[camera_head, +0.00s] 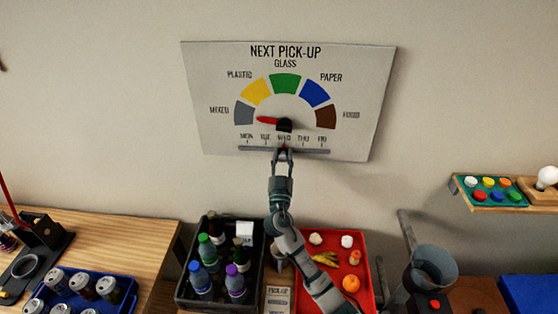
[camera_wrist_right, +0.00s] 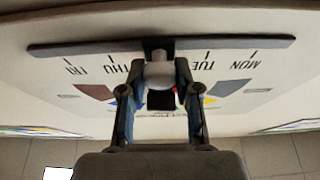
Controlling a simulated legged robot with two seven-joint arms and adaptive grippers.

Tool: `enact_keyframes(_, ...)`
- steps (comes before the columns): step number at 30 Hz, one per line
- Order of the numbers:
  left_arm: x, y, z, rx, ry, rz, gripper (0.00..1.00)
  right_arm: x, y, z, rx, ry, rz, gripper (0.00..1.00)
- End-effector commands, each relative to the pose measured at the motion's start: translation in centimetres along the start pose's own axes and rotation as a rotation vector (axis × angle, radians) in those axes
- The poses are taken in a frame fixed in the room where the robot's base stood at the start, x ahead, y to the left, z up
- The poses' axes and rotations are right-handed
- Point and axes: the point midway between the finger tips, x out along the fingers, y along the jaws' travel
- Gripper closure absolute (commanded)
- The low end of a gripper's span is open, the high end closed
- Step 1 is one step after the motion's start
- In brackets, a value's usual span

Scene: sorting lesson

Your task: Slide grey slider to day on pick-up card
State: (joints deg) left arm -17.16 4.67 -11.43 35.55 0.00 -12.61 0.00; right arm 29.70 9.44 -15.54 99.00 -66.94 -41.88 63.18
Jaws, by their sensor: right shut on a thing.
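The pick-up card (camera_head: 215,130) hangs on the wall, with coloured sectors and a red pointer (camera_head: 268,120) that points left towards MIXED. Below the day names runs a dark slider track (camera_head: 316,151), which also shows in the right wrist view (camera_wrist_right: 240,43). My right gripper (camera_head: 283,152) is at the track under WED. In the wrist view my right gripper (camera_wrist_right: 160,85) is shut on the pale grey slider (camera_wrist_right: 160,72), between the TUE and THU marks. The fingers mostly hide the slider in the head view. My left gripper is not in view.
Below the card stand a dark crate (camera_head: 180,298) of bottles and a red tray (camera_head: 368,290) with food items. A blue tray of cans (camera_head: 128,283) is at the left. A shelf with coloured buttons (camera_head: 488,188) is at the right. The wall around the card is clear.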

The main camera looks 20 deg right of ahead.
Motion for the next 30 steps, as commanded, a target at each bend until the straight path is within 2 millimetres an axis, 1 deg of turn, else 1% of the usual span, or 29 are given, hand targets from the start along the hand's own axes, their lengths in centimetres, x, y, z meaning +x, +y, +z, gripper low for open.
enact_keyframes(1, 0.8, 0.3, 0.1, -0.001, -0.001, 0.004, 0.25, 0.1, 0.5, 0.2, 0.000, 0.004, 0.006, 1.00)
enact_keyframes(2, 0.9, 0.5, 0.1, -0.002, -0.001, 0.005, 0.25, 0.1, 0.6, 0.1, 0.001, 0.005, 0.006, 1.00)
enact_keyframes(5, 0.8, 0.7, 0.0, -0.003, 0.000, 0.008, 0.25, 0.1, 0.6, -0.2, -0.003, 0.006, 0.004, 1.00)
enact_keyframes(10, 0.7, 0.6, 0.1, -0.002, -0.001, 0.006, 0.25, 0.2, 0.6, -0.3, -0.003, 0.006, 0.004, 1.00)
enact_keyframes(11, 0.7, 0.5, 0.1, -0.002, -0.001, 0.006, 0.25, 0.2, 0.6, -0.3, -0.003, 0.006, 0.004, 0.66)
enact_keyframes(12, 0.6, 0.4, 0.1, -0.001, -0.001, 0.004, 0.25, 0.2, 0.6, -0.3, -0.003, 0.006, 0.004, 0.56)
enact_keyframes(13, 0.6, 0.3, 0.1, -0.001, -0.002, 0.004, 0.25, 0.2, 0.6, -0.3, -0.003, 0.005, 0.004, 0.48)
enact_keyframes(14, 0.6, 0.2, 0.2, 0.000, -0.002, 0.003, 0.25, 0.2, 0.6, -0.2, -0.002, 0.005, 0.003, 0.44)
enact_keyframes(21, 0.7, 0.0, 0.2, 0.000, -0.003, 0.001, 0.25, 0.0, 0.6, -0.3, -0.002, 0.006, 0.002, 0.44)
enact_keyframes(24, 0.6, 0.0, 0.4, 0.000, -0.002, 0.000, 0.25, -0.4, 0.5, -0.3, -0.002, 0.005, 0.001, 0.44)
enact_keyframes(26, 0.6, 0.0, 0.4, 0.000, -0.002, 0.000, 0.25, -1.0, 0.4, -0.2, -0.001, 0.004, 0.000, 0.44)
enact_keyframes(29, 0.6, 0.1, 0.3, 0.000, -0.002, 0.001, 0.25, -2.7, 0.4, -0.1, 0.000, 0.002, 0.000, 0.44)
enact_keyframes(30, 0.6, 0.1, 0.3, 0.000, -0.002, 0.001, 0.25, -3.6, 0.4, 0.0, 0.000, 0.001, 0.000, 0.44)
